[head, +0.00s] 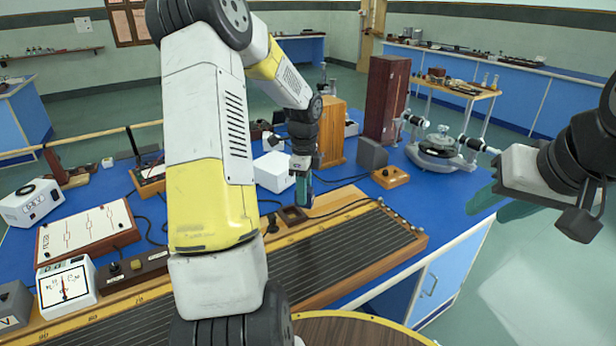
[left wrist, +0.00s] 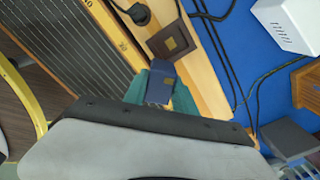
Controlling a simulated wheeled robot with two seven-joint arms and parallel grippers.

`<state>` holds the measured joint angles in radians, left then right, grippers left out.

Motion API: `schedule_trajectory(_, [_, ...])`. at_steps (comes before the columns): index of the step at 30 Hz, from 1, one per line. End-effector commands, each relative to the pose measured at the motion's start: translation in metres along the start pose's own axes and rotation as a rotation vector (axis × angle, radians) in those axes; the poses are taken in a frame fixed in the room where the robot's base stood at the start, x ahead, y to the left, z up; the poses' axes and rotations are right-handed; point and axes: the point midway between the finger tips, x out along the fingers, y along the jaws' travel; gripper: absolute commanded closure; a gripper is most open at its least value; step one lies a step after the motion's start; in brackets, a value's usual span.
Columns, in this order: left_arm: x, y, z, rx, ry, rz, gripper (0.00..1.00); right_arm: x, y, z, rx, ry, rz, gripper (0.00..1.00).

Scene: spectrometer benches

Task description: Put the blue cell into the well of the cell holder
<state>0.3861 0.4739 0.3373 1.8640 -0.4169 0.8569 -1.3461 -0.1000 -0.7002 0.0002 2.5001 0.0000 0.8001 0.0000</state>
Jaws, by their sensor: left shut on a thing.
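The blue cell (left wrist: 161,84) is a small dark blue block between the teal fingers of my left gripper (left wrist: 159,88). In the head view my left gripper (head: 304,190) points down over the bench, with its fingers around the cell. The cell holder (head: 291,215) is a dark brown square block just left of and below the fingertips there. In the left wrist view the holder (left wrist: 156,45) shows its square well (left wrist: 176,43), just beyond the cell's end. The cell looks outside the well. My right gripper (head: 503,203) is open and empty at the far right, away from the bench.
A long slatted wooden instrument (head: 340,245) lies in front of the holder. A white box (head: 272,171), a grey block (head: 371,154) and a wooden block (head: 390,177) stand behind. Black cables (head: 345,181) run across the blue bench top. A round-tabled spectrometer (head: 440,150) stands right.

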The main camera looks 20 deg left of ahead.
Motion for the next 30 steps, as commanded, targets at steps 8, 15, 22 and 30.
schedule_trajectory(8, [-0.004, -0.010, 0.030, 0.503, 0.000, -0.001, 1.00, 0.000, 0.000, 0.000, 0.000, 0.000, 0.000, 0.64])
schedule_trajectory(15, [-0.006, -0.013, 0.042, 0.728, 0.000, -0.001, 1.00, 0.000, 0.000, 0.000, 0.000, 0.000, 0.000, 0.64])
schedule_trajectory(22, [-0.001, -0.013, 0.043, 0.760, 0.001, 0.001, 1.00, 0.000, 0.000, 0.000, 0.000, 0.000, 0.000, 0.64])
schedule_trajectory(30, [0.014, -0.013, 0.043, 0.760, 0.000, 0.000, 1.00, 0.000, 0.000, 0.000, 0.000, 0.000, 0.000, 0.64])
